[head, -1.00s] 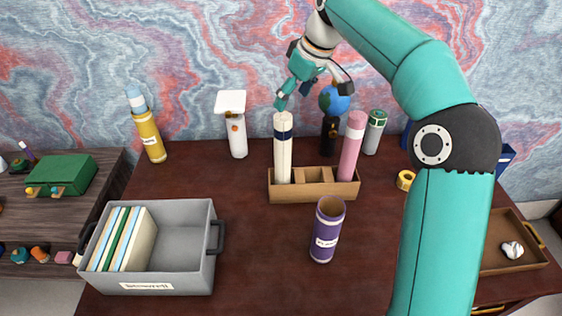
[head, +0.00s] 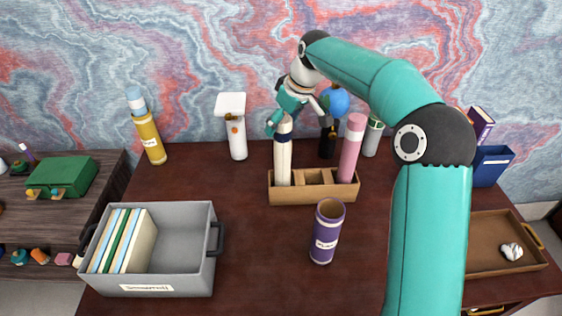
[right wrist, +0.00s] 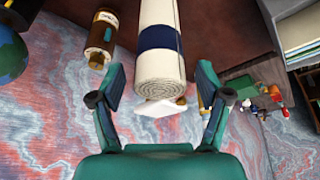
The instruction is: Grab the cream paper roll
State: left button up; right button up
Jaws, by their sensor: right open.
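The cream paper roll (head: 283,165) stands upright in the left compartment of a small wooden holder (head: 312,195), with a dark blue band near its top. My right gripper (head: 276,126) is at the top of the roll in the head view and overlaps its upper end. In the right wrist view the open fingers (right wrist: 162,105) spread to either side of the roll's near end (right wrist: 160,68), without visible contact. My left gripper is not in view.
A pink roll (head: 351,150) stands in the holder's right compartment; the middle one looks empty. A purple tube (head: 327,232) stands in front. A grey bin (head: 183,246) with folders is at left. A white lamp-like object (head: 236,130) and globe (head: 335,101) stand behind.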

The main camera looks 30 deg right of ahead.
grip_shut()
jog(key=shift+r, duration=0.15)
dwell(0.4)
